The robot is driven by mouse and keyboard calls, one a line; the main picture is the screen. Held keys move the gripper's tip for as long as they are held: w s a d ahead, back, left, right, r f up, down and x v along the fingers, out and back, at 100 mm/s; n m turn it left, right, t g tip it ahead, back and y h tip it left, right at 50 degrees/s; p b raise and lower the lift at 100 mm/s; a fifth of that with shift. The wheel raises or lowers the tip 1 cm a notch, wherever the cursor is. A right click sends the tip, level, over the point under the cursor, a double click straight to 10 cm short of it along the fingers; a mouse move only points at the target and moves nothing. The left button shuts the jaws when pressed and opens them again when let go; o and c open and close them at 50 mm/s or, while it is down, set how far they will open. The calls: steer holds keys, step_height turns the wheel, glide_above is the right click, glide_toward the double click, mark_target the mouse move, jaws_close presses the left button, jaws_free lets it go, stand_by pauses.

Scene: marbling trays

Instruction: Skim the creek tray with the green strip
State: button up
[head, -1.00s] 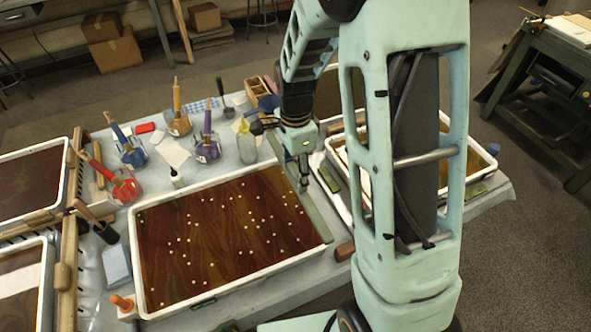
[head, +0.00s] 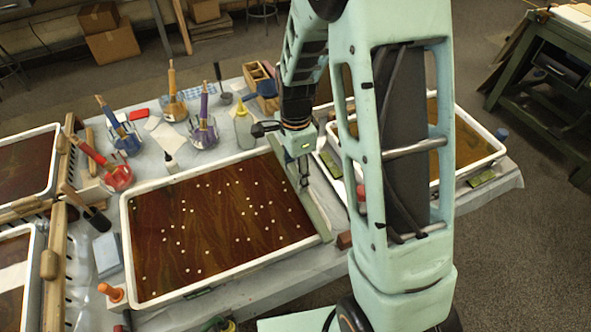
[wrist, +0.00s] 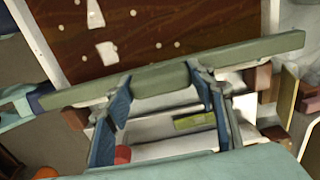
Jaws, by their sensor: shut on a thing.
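My gripper (head: 303,172) is shut on the long green strip (head: 317,215) at the right end of the middle tray (head: 128,235). I take this white-rimmed tray as the creek tray; no label is readable. It holds dark brown, veined liquid with several small white specks scattered over it. The strip lies crosswise, along the right rim. In the wrist view the strip (wrist: 262,50) spans the tray's width between my fingers (wrist: 162,95), with the liquid (wrist: 190,22) beyond it. Two larger pale patches (wrist: 107,52) show on the liquid. Whether the strip touches the liquid is unclear.
Another tray (head: 478,165) stands to the right, partly behind my arm. Two more trays (head: 50,140) stand at the left beside wooden rails (head: 55,260). Jars with brushes (head: 203,135) and a bottle (head: 244,130) stand behind the middle tray. An orange-topped peg (head: 112,292) is at its front left.

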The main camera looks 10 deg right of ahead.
steer(key=shift+a, duration=0.4)
steer(key=shift+s+a, duration=0.25)
steer(key=shift+a, duration=0.35)
steer(key=shift+s+a+p, duration=0.9)
steer(key=shift+s+a, duration=0.65)
steer(key=shift+a, duration=4.95)
steer(key=shift+s+a+p, duration=0.95)
steer(key=shift+s+a, duration=0.65)
steer(key=shift+a, duration=4.95)
steer(key=shift+s+a+p, duration=0.9)
steer(key=shift+s+a, duration=0.65)
steer(key=shift+a, duration=4.95)
steer(key=shift+r+p, duration=1.6)
steer(key=shift+r, duration=0.95)
